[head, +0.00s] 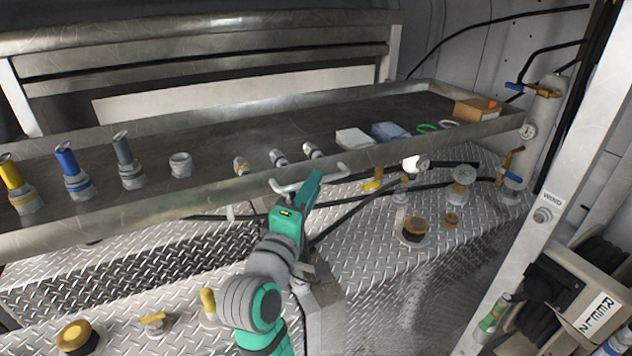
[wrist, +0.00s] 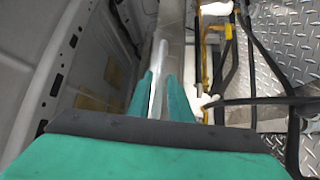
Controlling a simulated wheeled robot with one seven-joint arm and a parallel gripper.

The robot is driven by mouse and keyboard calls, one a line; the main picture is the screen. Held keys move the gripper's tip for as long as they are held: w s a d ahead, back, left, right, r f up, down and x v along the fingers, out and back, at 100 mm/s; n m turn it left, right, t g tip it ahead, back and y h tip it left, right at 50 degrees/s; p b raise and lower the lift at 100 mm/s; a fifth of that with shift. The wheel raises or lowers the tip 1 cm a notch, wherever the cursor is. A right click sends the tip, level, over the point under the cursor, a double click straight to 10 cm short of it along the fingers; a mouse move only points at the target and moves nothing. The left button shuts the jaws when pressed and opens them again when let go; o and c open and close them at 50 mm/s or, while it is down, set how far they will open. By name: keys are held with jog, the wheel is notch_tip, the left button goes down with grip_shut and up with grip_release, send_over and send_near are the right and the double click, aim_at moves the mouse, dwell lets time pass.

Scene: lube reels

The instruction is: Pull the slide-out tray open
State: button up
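The slide-out tray (head: 110,213) is a long, shallow metal tray with a raised rim, above the diamond-plate deck. A pale bar handle (head: 281,186) sticks out from its front wall. My gripper (head: 312,183) is at the handle's middle and right part and hides some of it. In the wrist view the pale handle bar (wrist: 158,75) runs between the two teal fingers of my gripper (wrist: 160,90). The fingers lie close along both sides of the bar and look shut on it.
In the tray stand blue (head: 75,172), yellow and grey nozzles, several small fittings, cloths and a cardboard box (head: 476,109). A pale post (head: 541,190) and a hose reel (head: 580,285) stand at right.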

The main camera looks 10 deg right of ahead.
jog(key=v, duration=0.8)
jog(key=s+a+f+m+y, duration=0.1)
jog(key=s+a+f+y, duration=0.2)
jog(key=f, duration=0.6)
jog(key=s+a+f+m+y, duration=0.15)
jog(key=s+f, duration=0.25)
jog(key=f, duration=0.6)
jog(key=s+a+f+y, duration=0.1)
jog(key=s+f+y, duration=0.25)
jog(key=f, duration=0.55)
jog(key=s+d+f+m+g, duration=0.1)
jog(key=s+f+m, duration=0.3)
jog(key=s, duration=0.9)
jog(key=s+d+f+m+g+y, duration=0.1)
jog(key=s+f+m, duration=0.3)
jog(key=s, duration=0.9)
jog(key=shift+d, duration=0.35)
